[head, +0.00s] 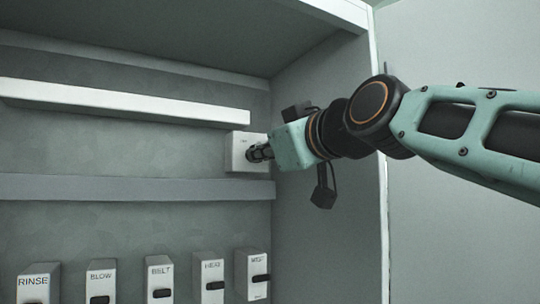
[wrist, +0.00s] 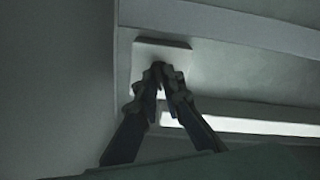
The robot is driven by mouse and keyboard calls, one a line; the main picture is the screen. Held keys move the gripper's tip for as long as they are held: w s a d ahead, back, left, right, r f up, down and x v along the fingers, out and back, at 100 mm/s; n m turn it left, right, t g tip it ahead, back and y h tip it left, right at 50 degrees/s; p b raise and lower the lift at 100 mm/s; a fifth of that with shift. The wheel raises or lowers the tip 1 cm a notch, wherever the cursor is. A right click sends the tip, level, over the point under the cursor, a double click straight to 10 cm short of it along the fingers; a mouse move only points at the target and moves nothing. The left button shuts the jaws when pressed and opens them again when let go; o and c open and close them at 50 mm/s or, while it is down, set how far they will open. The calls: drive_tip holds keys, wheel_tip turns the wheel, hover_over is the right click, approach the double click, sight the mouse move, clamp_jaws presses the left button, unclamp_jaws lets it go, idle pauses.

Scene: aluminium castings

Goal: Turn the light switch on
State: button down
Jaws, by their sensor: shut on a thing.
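The light switch is a pale square plate (head: 238,142) on the back wall, near the right corner of the recess. Its plate also shows in the wrist view (wrist: 178,54). My gripper (head: 256,153) reaches it from the right. Its dark fingertips (wrist: 158,70) come together in front of the plate and are shut on the switch. The fingers hide the switch's lever, so I cannot tell its position.
A white ledge (head: 120,98) runs left of the switch, and a grey ledge (head: 120,187) runs below it. Several labelled boxes, including RINSE (head: 38,285) and BELT (head: 159,278), line the bottom. The side wall (head: 325,235) stands close on the right.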

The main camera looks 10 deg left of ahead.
drive_tip(key=m+b, duration=0.2)
drive_tip(key=m, duration=0.8)
drive_tip(key=shift+m, duration=0.4)
idle(0.4)
drive_tip(key=c, duration=2.1)
unclamp_jaws()
drive_tip(key=shift+d, duration=0.1)
drive_tip(key=v, duration=1.2)
